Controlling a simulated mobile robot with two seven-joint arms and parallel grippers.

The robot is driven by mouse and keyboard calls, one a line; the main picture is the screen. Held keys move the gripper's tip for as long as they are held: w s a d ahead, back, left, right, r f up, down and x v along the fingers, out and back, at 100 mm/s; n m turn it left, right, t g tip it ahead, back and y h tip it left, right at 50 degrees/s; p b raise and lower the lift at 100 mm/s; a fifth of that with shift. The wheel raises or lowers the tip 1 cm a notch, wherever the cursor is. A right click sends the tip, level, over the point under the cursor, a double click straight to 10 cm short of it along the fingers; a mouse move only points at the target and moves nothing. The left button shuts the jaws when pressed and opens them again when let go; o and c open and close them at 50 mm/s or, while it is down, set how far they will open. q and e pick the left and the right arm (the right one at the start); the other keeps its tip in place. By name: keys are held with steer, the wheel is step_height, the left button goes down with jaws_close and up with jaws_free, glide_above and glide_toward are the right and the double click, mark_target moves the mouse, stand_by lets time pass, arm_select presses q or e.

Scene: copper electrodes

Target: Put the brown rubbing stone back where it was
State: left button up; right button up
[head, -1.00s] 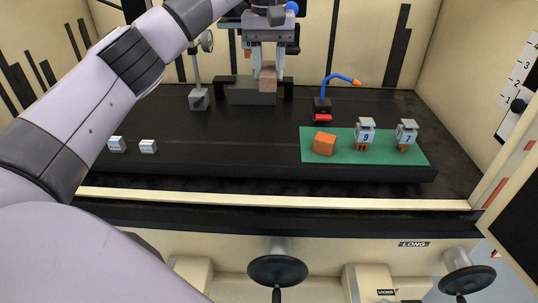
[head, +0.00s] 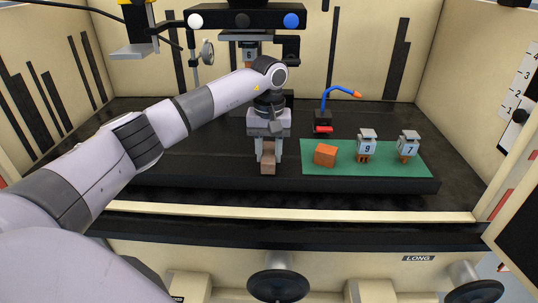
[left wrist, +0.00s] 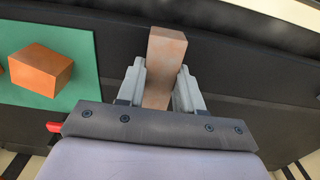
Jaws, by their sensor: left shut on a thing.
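My left gripper (head: 268,154) is shut on the brown rubbing stone (head: 268,167), a reddish-brown block that points down between the fingers. In the head view it hangs over the front part of the black work surface, just left of the green mat (head: 400,169). In the left wrist view the stone (left wrist: 164,62) sticks out beyond both fingers. I cannot tell whether its lower end touches the surface. My right gripper does not show.
On the green mat are an orange block (head: 326,155) and two copper electrodes in holders marked 9 (head: 367,148) and 7 (head: 408,146). A blue hose with an orange nozzle (head: 341,92) stands behind the mat. A cream rail (head: 380,215) runs along the front.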

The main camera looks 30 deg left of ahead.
mark_target(269, 153)
arm_select(q)
steer(key=shift+f, duration=0.6)
steer(key=shift+f, duration=0.15)
steer(key=o, duration=1)
step_height(269, 153, up, 12)
steer(key=shift+s, duration=0.1)
